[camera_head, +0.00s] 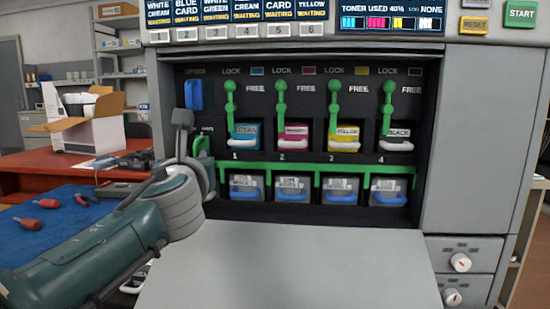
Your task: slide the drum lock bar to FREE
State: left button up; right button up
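The green drum lock bar (316,167) runs level across the open machine bay, below the toner row, with short green tabs hanging between the drum units (289,187). A green handle piece (202,146) shows at the left end of the bay, partly hidden by my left gripper. I cannot read a LOCK or FREE mark for the bar. My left gripper (183,120) is upright at the bay's left edge, close to that green piece; I cannot tell whether they touch. Its fingers overlap from this angle, so its opening is unclear. My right gripper is not in view.
Cyan (244,137), magenta (293,138), yellow (344,138) and black (397,138) toners stand above the bar, each with a green lever. A blue latch (194,95) is above my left gripper. A lowered grey door (290,262) lies in front.

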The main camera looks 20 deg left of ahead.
pick_arm(q)
jog(key=shift+d+f, duration=0.25)
jog(key=shift+d, duration=0.05)
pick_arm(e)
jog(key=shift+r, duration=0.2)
pick_arm(q)
jog(key=shift+o, duration=0.8)
jog(key=shift+d+r+p, duration=0.15)
jog(key=shift+r+p, duration=0.1)
jog(key=shift+p, duration=0.25)
jog(key=shift+o, duration=0.2)
jog(key=shift+s+d+r+p, duration=0.15)
jog(key=shift+d+p, duration=0.15)
jog(key=shift+d, duration=0.2)
jog(key=shift+a+p+v, duration=0.15)
jog(key=shift+p+v, duration=0.55)
jog(key=shift+v, duration=0.6)
jog(key=shift+a+p+v, duration=0.15)
jog(key=shift+p+v, duration=0.5)
jog(key=shift+v, duration=0.65)
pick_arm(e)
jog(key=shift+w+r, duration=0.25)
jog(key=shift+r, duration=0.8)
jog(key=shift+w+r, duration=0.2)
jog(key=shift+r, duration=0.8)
pick_arm(q)
jog(key=shift+s, duration=0.15)
